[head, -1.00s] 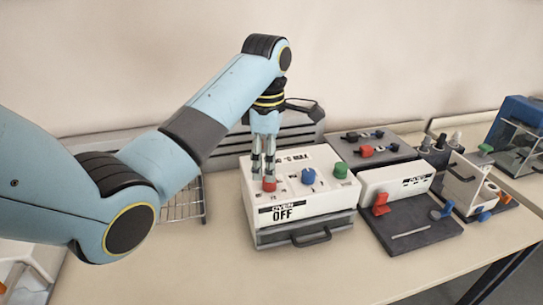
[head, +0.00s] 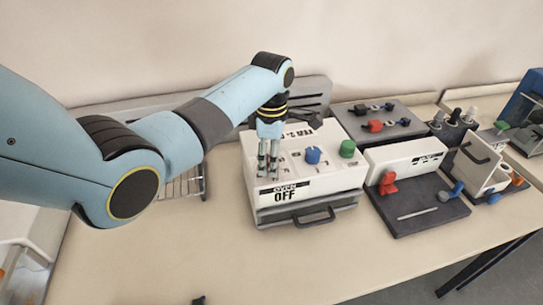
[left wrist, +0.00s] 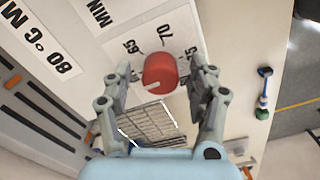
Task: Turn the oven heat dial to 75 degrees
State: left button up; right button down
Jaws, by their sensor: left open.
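The white oven box (head: 340,181) has an "OVEN OFF" label on its front. My left gripper (head: 268,174) points down over the left part of its top. In the left wrist view, a red dial (left wrist: 160,73) lies between the two spread fingers of the left gripper (left wrist: 164,88), with a visible gap on the right side. The dial has a pale line at its lower left, and printed numbers such as 65 and 70 stand around it. In the head view, my gripper hides the red dial. My right gripper is not in view.
A blue dial (head: 313,155) and a green dial (head: 348,148) stand on the oven top to the right. A wire rack (head: 183,186) is at its left. A dark board with a red lever (head: 388,183) is at its right. The table front (head: 240,260) is clear.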

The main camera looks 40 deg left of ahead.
pick_arm(q)
jog(key=shift+f, duration=0.3)
jog(key=c, duration=1.1)
jog(key=shift+c, duration=0.2)
jog(key=shift+m, duration=0.3)
